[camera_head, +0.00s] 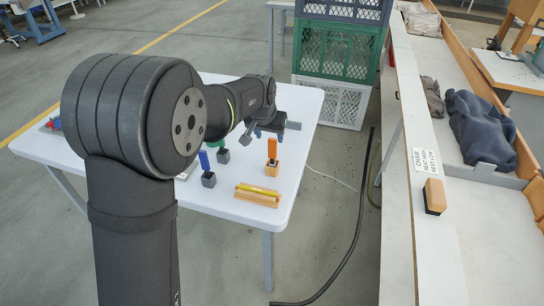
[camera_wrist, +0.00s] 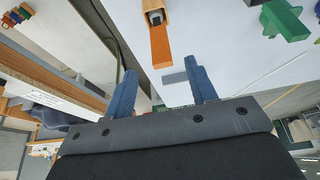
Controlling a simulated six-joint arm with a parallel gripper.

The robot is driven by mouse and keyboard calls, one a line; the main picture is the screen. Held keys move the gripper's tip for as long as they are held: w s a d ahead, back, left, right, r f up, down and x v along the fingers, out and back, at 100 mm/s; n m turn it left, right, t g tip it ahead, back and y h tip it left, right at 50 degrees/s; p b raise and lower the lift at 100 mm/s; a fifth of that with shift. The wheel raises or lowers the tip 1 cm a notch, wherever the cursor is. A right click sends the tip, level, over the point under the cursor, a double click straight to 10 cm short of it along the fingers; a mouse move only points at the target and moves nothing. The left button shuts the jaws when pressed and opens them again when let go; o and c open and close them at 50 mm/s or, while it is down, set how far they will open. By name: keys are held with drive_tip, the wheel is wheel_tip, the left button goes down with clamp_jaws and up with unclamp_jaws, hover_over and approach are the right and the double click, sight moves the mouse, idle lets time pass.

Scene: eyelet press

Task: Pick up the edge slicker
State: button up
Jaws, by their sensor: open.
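My gripper (camera_wrist: 161,66) is open and empty, its two blue fingers apart above the white table (camera_head: 225,204). In the wrist view an orange handle (camera_wrist: 160,46) stands in a wooden holder beyond the fingertips. In the head view this orange handle (camera_head: 272,148) is below my gripper. A blue-handled tool (camera_head: 204,160) stands in a dark block to the left. A yellow bar lies on a wooden holder (camera_head: 257,198) near the table's front edge. I cannot tell for sure which of these is the edge slicker. Nothing is held.
A green object (camera_wrist: 285,20) shows at the upper right of the wrist view. A small dark block (camera_head: 223,156) stands near the blue-handled tool. Stacked crates (camera_head: 336,50) stand behind the table. A long bench (camera_head: 430,110) runs along the right.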

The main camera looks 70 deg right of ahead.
sight(272, 145)
drive_tip(key=x, duration=0.9)
drive_tip(key=shift+d+f, duration=0.15)
drive_tip(key=shift+f, duration=0.05)
drive_tip(key=c, duration=1.1)
